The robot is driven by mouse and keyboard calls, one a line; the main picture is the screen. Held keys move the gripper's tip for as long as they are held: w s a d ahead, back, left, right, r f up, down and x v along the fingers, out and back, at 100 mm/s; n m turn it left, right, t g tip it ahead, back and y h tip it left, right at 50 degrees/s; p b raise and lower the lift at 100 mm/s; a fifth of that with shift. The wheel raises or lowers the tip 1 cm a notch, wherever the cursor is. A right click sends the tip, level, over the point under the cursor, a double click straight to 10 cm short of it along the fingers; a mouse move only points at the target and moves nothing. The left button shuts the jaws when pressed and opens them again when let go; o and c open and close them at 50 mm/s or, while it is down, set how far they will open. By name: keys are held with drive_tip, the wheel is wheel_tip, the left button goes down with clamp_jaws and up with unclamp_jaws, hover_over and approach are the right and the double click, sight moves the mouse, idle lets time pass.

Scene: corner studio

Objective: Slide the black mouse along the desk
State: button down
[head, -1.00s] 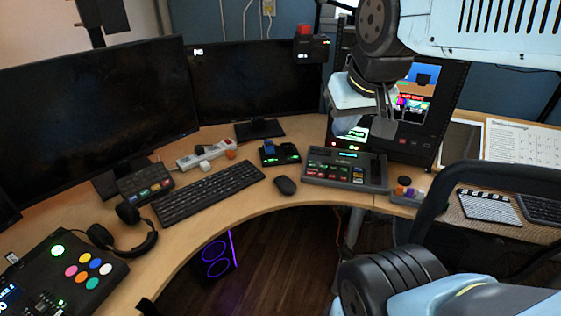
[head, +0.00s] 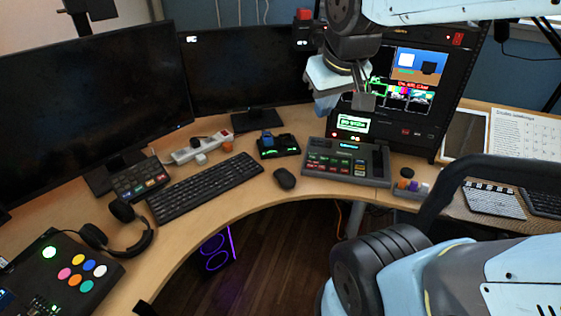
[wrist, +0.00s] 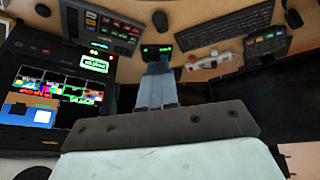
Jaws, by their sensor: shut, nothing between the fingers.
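The black mouse (head: 284,178) lies on the wooden desk (head: 225,201), between the keyboard and the switcher panel, near the desk's curved front edge. It also shows in the wrist view (wrist: 160,20), beyond the fingertips. My gripper (head: 324,105) is in the air above the back of the desk, in front of the rack screen and apart from the mouse. In the wrist view its light blue fingers (wrist: 157,68) are together with nothing between them.
A black keyboard (head: 207,187) lies left of the mouse, and a grey switcher panel (head: 346,163) lies right of it. A small dock with green lights (head: 279,146) sits behind it. Headphones (head: 124,234) lie at the left. Bare desk surrounds the mouse.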

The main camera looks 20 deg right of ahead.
sight(288, 176)
drive_tip(key=w+a+f+n+g+h, duration=0.15)
drive_tip(key=w+a+f+n, duration=0.25)
drive_tip(key=w+f+n, duration=0.5)
drive_tip(key=w+a+f+n+g, duration=0.25)
drive_tip(key=w+f+n, duration=0.25)
drive_tip(key=w+f, duration=0.75)
drive_tip(key=a+f+n, duration=0.1)
drive_tip(key=f, duration=0.3)
drive_tip(key=a+f+n, duration=0.2)
drive_tip(key=f, duration=0.3)
drive_tip(key=a+f+n, duration=0.1)
drive_tip(key=f+n, duration=0.1)
drive_tip(key=f, duration=0.2)
drive_tip(key=shift+w+a+f+g, duration=0.1)
drive_tip(key=shift+a+f+g, duration=0.1)
drive_tip(key=shift+f+g, duration=0.15)
drive_tip(key=w+d, duration=0.1)
drive_tip(key=d, duration=0.6)
drive_tip(key=w+d, duration=0.1)
drive_tip(key=d, duration=0.3)
drive_tip(key=shift+w+d, duration=0.2)
drive_tip(key=shift+w, duration=0.15)
drive_tip(key=shift+d+f, duration=0.15)
drive_tip(key=shift+f, duration=0.6)
drive_tip(key=shift+s, duration=0.1)
drive_tip(key=shift+s+f, duration=0.1)
drive_tip(key=shift+f, duration=0.05)
